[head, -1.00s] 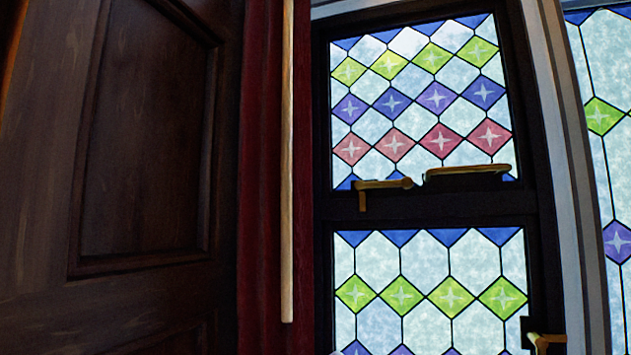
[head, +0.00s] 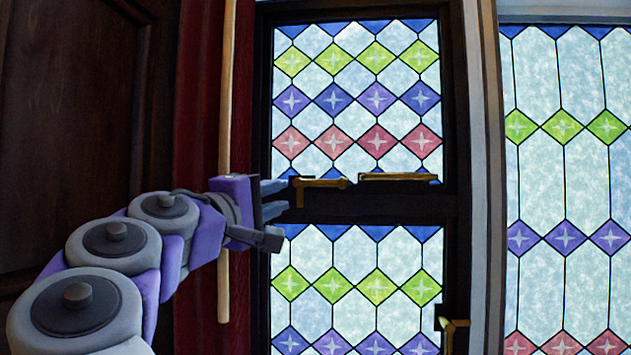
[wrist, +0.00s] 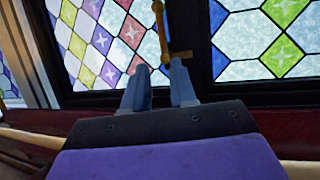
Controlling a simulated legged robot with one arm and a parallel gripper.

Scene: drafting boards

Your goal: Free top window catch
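The top window's brass catch (head: 322,184) is on the dark rail under the upper stained-glass pane (head: 357,100). It has a level lever and a short stub pointing down at its left end. My gripper (head: 288,195) is just left of this stub, with its blue fingers apart and pointing right towards it. In the wrist view my gripper (wrist: 158,68) is open and empty. The brass catch (wrist: 160,35) shows there beyond the fingertips, its near end lined up with the gap. I cannot tell whether a finger touches it.
A long brass handle (head: 398,177) is right of the catch. Another brass catch (head: 453,324) is on the lower window's right side. A pale wooden rod (head: 227,90) hangs by the red curtain (head: 200,110), behind my arm. A dark wood panel (head: 70,110) fills the left.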

